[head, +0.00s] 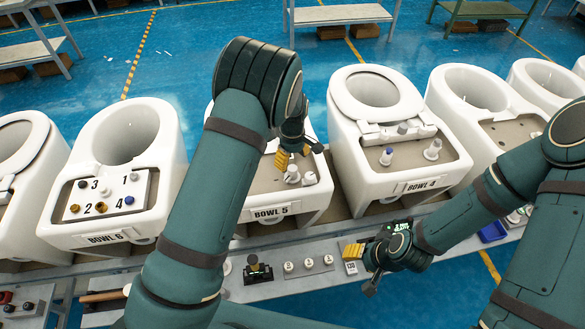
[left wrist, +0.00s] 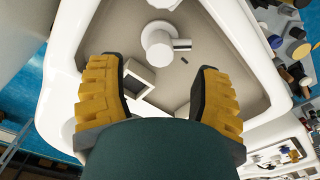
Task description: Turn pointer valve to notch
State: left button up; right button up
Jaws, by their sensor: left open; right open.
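The pointer valve is a round white knob (left wrist: 158,44) with a short pointer stub on its right in the left wrist view. A small dark mark (left wrist: 184,59), possibly the notch, lies on the beige deck just below and right of the stub. In the head view a white fitting (head: 291,174) stands on the deck of bowl 5 (head: 271,212), below my left gripper (head: 294,156). In the left wrist view the fingers of this gripper (left wrist: 162,76) are spread, empty and apart from the knob. My right gripper (head: 360,267) is open and empty at the front shelf.
A hollow white square piece (left wrist: 137,78) sits close to the knob, between the spread fingers. Another white fitting (head: 310,178) stands on bowl 5. The front shelf (head: 290,284) carries small parts.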

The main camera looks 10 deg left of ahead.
aim_at(292, 168)
pick_arm(q)
notch_tip(292, 168, down, 5)
dwell(0.3)
grip_shut()
